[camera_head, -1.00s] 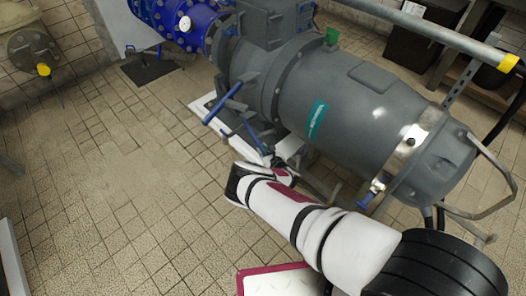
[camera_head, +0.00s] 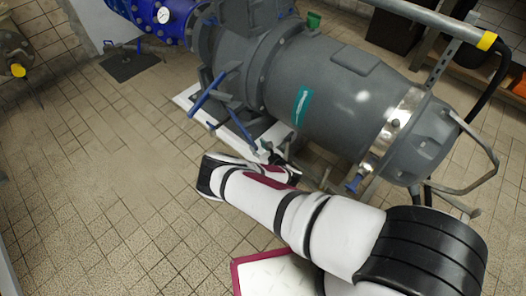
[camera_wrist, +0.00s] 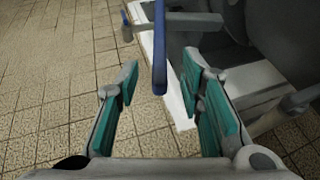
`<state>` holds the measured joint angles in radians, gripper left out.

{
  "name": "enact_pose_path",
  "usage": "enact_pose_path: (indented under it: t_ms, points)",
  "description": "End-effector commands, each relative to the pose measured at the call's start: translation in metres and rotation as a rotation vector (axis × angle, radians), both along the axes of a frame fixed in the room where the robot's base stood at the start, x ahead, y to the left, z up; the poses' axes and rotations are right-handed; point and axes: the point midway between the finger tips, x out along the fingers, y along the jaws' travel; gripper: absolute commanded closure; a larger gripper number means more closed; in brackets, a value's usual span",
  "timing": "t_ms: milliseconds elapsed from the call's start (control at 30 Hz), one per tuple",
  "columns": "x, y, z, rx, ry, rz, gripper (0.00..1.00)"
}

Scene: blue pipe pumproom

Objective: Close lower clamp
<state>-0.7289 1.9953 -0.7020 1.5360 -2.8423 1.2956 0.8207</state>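The clamps sit on the flange of the grey pump motor (camera_head: 335,105). A long blue clamp handle (camera_head: 207,92) slants up and stands out from the flange in the head view. A lower blue piece (camera_head: 212,125) shows just beneath it, small and partly covered. In the wrist view a blue handle bar (camera_wrist: 160,50) points down between the fingers of my gripper (camera_wrist: 160,88), with clear gaps on both sides. I cannot tell which clamp it belongs to. My gripper is open and its teal pads touch nothing.
The tiled floor (camera_head: 110,190) on the left is clear.

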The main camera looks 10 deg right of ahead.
Motion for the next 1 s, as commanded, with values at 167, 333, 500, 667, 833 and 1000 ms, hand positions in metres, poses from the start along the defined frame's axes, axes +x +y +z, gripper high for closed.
enact_pose_path:
  t_ms: [167, 333, 500, 667, 833, 1000]
  points:
    - [-0.023, -0.008, 0.010, -0.002, 0.001, -0.001, 0.65]
    - [-0.034, -0.010, 0.015, 0.000, 0.000, 0.001, 0.65]
    - [-0.036, -0.011, 0.016, 0.000, 0.000, 0.001, 0.65]
    - [-0.035, -0.011, 0.016, 0.000, 0.000, 0.001, 0.70]
    - [-0.020, -0.012, 0.039, 0.022, -0.052, -0.046, 1.00]
    - [0.024, -0.026, 0.123, 0.094, -0.232, -0.232, 1.00]
